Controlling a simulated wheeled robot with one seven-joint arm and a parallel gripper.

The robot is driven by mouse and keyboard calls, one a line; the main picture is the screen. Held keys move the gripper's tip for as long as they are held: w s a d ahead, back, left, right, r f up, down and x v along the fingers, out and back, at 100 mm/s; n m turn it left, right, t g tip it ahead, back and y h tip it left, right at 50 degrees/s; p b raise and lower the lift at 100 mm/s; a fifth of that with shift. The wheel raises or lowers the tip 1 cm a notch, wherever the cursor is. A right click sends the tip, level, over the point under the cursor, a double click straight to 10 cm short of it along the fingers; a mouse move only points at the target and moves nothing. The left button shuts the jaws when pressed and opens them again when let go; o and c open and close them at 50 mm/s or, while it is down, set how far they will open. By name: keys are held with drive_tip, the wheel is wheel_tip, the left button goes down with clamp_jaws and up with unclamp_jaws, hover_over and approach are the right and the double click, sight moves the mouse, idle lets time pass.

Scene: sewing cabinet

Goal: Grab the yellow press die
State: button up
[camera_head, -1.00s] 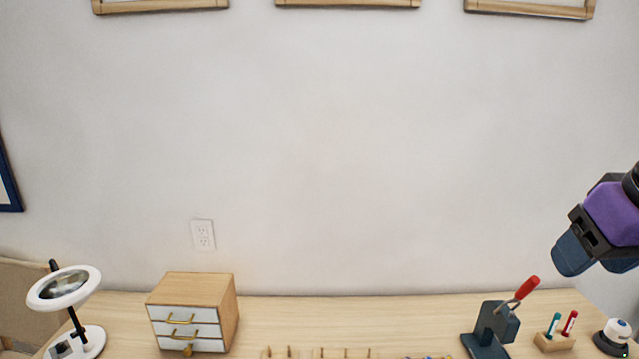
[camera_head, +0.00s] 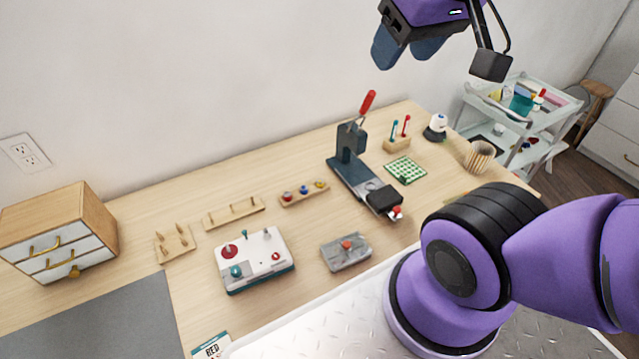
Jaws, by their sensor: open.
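A small yellow piece (camera_head: 320,184), which looks like the yellow press die, sits at the right end of a low wooden rack (camera_head: 292,201). A blue piece (camera_head: 304,189) and a red piece (camera_head: 287,195) sit beside it in the same rack. The dark hand press (camera_head: 352,168) with a red lever stands just right of the rack. My gripper (camera_head: 406,52) is at the top of the view, apart from the rack. Its two blue fingers are spread, with nothing seen between them.
A white control box (camera_head: 254,258) and a grey block with a red knob (camera_head: 346,252) stand in front. A wooden drawer cabinet (camera_head: 58,232) is at left. A pen holder (camera_head: 397,143) and green checked mat (camera_head: 405,170) lie right of the press. A white cart (camera_head: 540,125) stands beyond.

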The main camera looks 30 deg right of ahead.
drive_tip(key=n+g, duration=0.3)
drive_tip(key=g, duration=0.2)
hover_over(320, 182)
drive_tip(key=f, duration=4.6)
drive_tip(key=shift+s+a+f, duration=0.2)
drive_tip(key=shift+f, duration=0.05)
drive_tip(key=shift+w+d+f, duration=0.1)
drive_tip(key=shift+w+f, duration=0.05)
drive_tip(key=shift+f, duration=1.2)
drive_tip(key=shift+w+d+f, duration=0.1)
drive_tip(key=shift+f, duration=1.2)
